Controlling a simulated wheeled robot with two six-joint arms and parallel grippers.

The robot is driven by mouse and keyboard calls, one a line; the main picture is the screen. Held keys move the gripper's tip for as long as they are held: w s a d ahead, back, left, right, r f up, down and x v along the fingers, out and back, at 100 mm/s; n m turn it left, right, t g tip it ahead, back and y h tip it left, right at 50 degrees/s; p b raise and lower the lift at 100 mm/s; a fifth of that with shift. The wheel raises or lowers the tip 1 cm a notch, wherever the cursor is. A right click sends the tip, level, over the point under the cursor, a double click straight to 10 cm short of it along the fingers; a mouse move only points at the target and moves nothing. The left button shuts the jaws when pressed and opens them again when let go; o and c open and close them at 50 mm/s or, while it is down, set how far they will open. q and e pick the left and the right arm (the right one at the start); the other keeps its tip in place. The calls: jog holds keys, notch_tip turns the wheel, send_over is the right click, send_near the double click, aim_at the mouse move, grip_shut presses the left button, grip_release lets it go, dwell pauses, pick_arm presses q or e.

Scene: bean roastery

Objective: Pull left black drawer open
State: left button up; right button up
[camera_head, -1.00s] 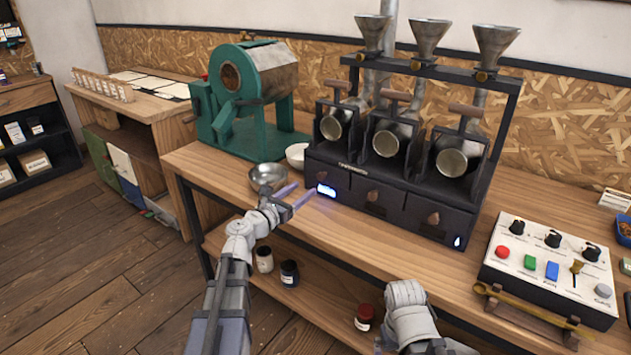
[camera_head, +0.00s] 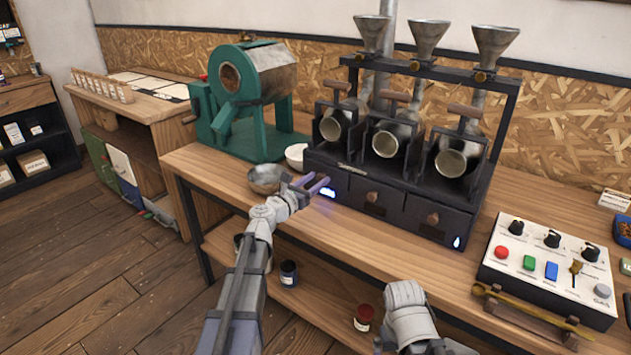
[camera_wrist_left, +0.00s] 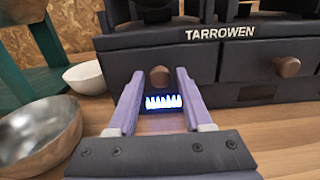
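The left black drawer (camera_head: 341,187) is at the bottom left of the black roaster stand (camera_head: 355,165) and looks closed. Its brown round knob (camera_wrist_left: 159,76) shows in the left wrist view. My left gripper (camera_head: 320,186) is in front of this drawer, and the fingers hide the knob in the head view. In the left wrist view the gripper (camera_wrist_left: 160,90) is open, one finger on each side of the knob with gaps.
A metal bowl (camera_head: 265,179) stands close left of my left gripper, with a white bowl (camera_head: 296,156) behind it. The middle drawer (camera_head: 380,200) is just right. A control box (camera_head: 548,265) sits at the table's right. Bare tabletop lies before the drawers.

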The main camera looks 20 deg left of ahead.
pick_arm(q)
grip_shut()
dwell(1.1)
